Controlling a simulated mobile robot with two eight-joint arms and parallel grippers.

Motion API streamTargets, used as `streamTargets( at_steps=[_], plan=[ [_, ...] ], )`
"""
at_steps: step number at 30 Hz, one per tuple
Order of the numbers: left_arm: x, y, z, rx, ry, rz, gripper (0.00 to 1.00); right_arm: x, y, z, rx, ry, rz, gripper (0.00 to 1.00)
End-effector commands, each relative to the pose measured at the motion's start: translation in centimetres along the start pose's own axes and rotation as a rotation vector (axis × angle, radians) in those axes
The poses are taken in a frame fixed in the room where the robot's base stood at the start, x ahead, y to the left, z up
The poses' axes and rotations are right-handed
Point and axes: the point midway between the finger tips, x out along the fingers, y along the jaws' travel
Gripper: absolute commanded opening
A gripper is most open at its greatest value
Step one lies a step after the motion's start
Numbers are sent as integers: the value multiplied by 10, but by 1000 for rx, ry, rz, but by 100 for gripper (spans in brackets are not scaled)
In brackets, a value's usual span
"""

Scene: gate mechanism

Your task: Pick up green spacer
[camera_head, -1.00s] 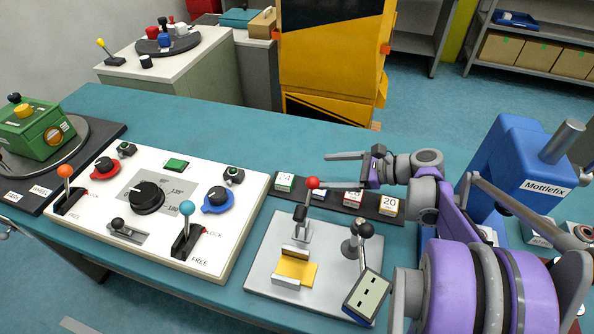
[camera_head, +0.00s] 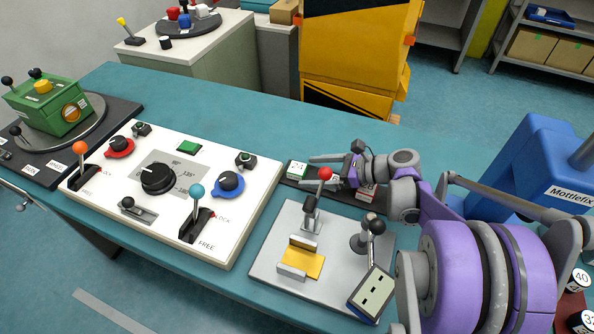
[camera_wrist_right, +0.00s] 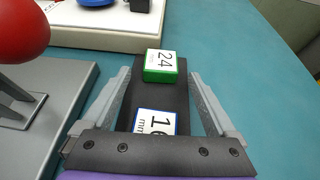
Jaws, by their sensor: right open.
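The green spacer (camera_wrist_right: 160,66) is a small block with green sides and a white top marked 24. It sits at the far end of a dark strip, and in the head view it shows at the strip's left end (camera_head: 297,169). My right gripper (camera_head: 313,171) is open and empty. In the wrist view its two fingers (camera_wrist_right: 160,74) reach along both sides of the strip, with the green spacer between the tips and gaps on each side. I cannot tell the exact height of the fingers over it. My left gripper is not in view.
A blue-edged spacer marked 16 (camera_wrist_right: 156,122) lies on the strip nearer my palm. A red-knobbed lever (camera_head: 325,174) on a grey plate (camera_head: 272,262) stands close beside the gripper. The white control panel (camera_head: 227,248) is to the left. The teal table behind the strip is clear.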

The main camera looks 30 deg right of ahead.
Motion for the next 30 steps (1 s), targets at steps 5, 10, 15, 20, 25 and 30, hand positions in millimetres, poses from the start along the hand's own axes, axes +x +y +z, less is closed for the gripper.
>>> streamTargets(
  at_steps=[5, 10, 15, 20, 25, 30],
  plan=[
    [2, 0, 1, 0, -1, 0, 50, 16, 0, 0, 0, 0, 0, 92],
    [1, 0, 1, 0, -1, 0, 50, 16, 0, 0, 0, 0, -2, 92],
    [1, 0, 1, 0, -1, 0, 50, 16, 0, 0, 0, 0, -1, 71],
    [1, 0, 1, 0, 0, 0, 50, 16, 0, 0, 0, 0, -1, 42],
    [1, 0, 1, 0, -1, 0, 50, 16, 0, 0, 0, 0, -1, 12],
    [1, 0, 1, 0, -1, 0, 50, 16, 0, 0, 0, -1, -1, 0]
  ],
)
